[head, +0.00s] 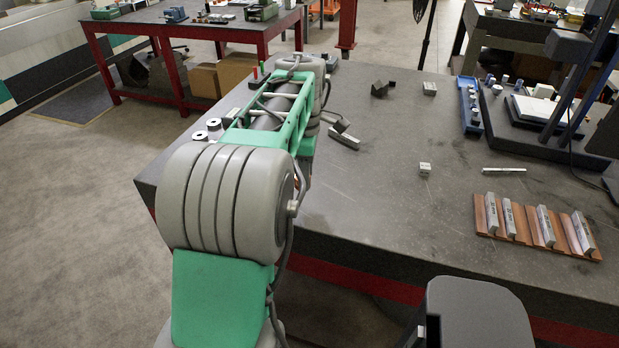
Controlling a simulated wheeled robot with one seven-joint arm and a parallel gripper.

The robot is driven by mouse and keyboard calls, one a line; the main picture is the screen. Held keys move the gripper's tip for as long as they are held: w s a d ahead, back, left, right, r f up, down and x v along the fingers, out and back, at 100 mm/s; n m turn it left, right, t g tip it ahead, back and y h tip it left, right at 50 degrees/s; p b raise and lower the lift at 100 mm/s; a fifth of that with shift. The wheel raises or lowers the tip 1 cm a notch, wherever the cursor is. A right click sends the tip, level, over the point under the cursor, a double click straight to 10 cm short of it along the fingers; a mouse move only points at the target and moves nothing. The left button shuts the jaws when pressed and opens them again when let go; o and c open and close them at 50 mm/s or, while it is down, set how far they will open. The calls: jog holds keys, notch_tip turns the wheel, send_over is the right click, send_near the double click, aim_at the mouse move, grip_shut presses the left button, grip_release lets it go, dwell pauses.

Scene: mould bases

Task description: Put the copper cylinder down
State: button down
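I see no copper cylinder that I can make out in the head view. My green and grey arm reaches up and away over the left part of the dark table (375,215). The arm's far end is near the back left of the tabletop.
A wooden rack (487,215) with several metal bars is at right, near a blue holder (470,105). The table's front middle is clear.

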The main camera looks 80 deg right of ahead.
jog(key=f, duration=0.1)
jog(key=d+f, duration=0.1)
jog(key=f, duration=0.1)
jog(key=d+f, duration=0.1)
jog(key=shift+w+f, duration=0.15)
jog(key=shift+w, duration=0.05)
jog(key=shift+a+f, duration=0.1)
jog(key=shift+f, duration=0.3)
jog(key=shift+f, duration=0.1)
jog(key=c, duration=0.9)
grip_release()
jog(key=shift+f, duration=0.1)
jog(key=shift+c, duration=0.2)
